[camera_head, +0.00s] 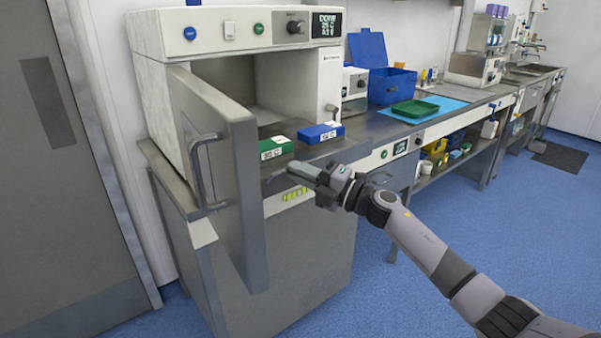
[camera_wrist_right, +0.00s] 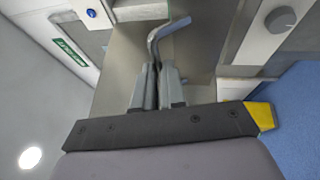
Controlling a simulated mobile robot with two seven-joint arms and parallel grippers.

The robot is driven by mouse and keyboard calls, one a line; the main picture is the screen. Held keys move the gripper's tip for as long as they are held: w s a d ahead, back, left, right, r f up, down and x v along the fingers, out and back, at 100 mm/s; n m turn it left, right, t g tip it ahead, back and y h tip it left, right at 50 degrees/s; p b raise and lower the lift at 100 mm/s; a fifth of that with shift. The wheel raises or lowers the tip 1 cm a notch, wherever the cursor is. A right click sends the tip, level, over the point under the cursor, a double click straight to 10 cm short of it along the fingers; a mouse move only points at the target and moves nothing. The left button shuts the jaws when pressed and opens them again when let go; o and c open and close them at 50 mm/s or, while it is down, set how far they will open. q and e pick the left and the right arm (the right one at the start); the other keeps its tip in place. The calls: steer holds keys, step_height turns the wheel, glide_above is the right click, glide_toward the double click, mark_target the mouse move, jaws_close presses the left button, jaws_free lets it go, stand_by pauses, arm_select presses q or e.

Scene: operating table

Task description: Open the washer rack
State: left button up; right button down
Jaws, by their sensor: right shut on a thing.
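My right gripper (camera_head: 305,170) reaches in from the right to the front of the steel unit below the counter. In the right wrist view my right gripper (camera_wrist_right: 158,70) is shut on a bent grey metal handle (camera_wrist_right: 162,36). The handle (camera_head: 276,174) shows just left of the fingertips in the head view, partly covered by the gripper. The handle sits at the upper front of the grey lower unit (camera_head: 305,260). I cannot make out a rack inside it. My left gripper is not in view.
Above, a white machine's thick door (camera_head: 225,150) stands open to the left, close to my gripper. Green (camera_head: 276,147) and blue (camera_head: 321,132) boxes lie on the counter by its opening. The floor (camera_head: 480,210) is clear.

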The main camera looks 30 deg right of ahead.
steer(key=shift+s, duration=0.15)
steer(key=c, duration=1.2)
jaws_free()
steer(key=shift+d+f, duration=0.1)
steer(key=b+v, duration=0.1)
steer(key=v, duration=0.6)
